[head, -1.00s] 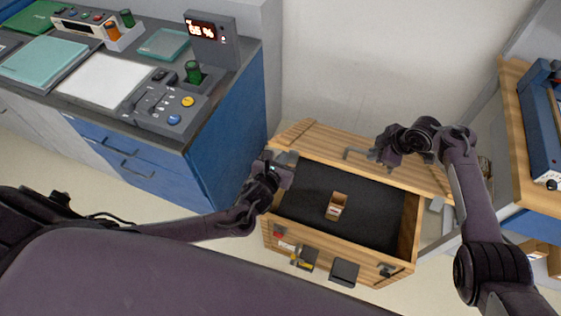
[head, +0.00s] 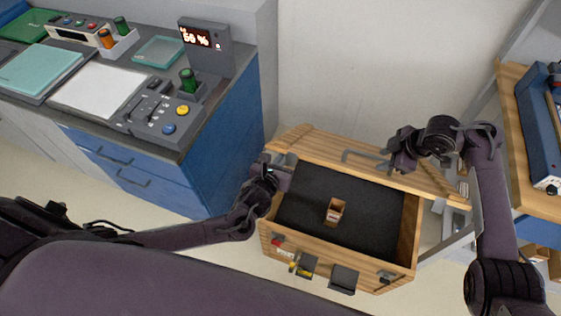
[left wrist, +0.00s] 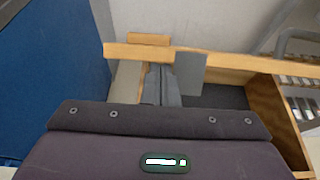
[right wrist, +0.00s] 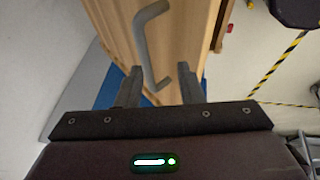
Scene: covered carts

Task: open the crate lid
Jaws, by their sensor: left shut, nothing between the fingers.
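The wooden crate (head: 408,235) stands on the floor with its top uncovered. Its dark interior shows, with a small cardboard box (head: 334,212) inside. The slatted lid (head: 325,147) stands tilted back along the crate's far side, its grey handle (head: 362,157) facing up. My right gripper (head: 388,166) is at the right end of the handle. In the right wrist view, its fingers (right wrist: 158,88) are apart, with the handle (right wrist: 142,40) reaching between them. My left gripper (head: 284,170) is shut and empty at the crate's left rim; its fingers (left wrist: 161,84) also show in the left wrist view.
A blue cabinet (head: 225,140) with a control panel stands left of the crate. A wooden-topped bench (head: 517,130) stands at the right. A pale wall (head: 350,80) is close behind the lid. Latches (head: 343,279) are on the crate's front.

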